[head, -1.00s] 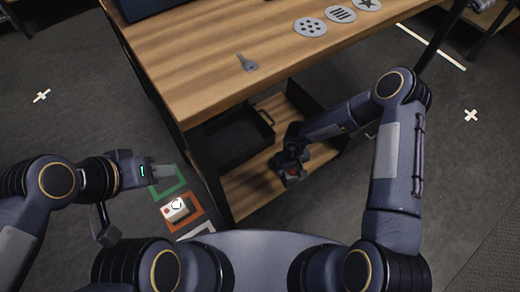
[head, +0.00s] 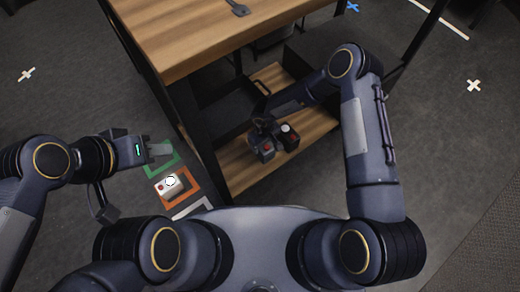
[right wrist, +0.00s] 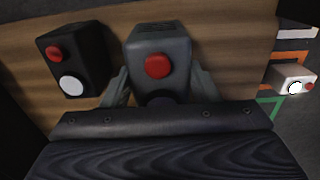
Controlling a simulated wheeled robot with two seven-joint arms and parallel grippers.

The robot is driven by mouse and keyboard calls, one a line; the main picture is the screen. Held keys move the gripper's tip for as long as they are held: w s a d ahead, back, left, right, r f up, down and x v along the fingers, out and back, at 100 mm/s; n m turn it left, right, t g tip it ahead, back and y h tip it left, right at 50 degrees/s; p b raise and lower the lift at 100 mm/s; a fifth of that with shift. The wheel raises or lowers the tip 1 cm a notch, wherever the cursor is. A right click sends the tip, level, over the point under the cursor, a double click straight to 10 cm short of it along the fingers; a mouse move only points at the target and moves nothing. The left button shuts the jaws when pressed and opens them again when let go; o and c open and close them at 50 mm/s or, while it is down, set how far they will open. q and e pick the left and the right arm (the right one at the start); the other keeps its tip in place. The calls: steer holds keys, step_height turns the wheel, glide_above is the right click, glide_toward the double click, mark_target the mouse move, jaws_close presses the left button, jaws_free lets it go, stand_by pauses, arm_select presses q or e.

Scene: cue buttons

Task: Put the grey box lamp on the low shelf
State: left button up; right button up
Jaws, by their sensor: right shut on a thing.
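The grey box lamp (right wrist: 158,60), with a red button on its face, sits between the fingers of my right gripper (right wrist: 155,88). The gripper is shut on it. In the head view the grey box lamp (head: 266,153) is over the wooden low shelf (head: 235,170), near its front; I cannot tell whether it touches the shelf. The gripper hides part of it. A black box (right wrist: 75,62) with a red button and a white lamp stands close beside it; it also shows in the head view (head: 291,142). My left gripper (head: 160,150) is away to the left, its fingers seen edge-on.
A white box (head: 166,187) with a red button sits in an orange outline on the floor, beside a green outline (head: 150,165). A black tray (head: 232,110) stands further back on the shelf. The tabletop (head: 180,45) overhangs, with a dark table leg at left.

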steer(key=shift+w+a+f+b, duration=0.15)
steer(key=shift+w+a+f, duration=0.1)
steer(key=shift+f, duration=0.15)
steer(key=shift+w+a+f+b, duration=0.15)
steer(key=shift+a+f, duration=0.1)
steer(key=shift+f, duration=0.15)
steer(key=shift+w+a+f+b, duration=0.15)
steer(key=shift+f+b, duration=0.45)
steer(key=shift+f, duration=1.05)
steer(key=shift+f, duration=0.1)
steer(key=o, duration=1.3)
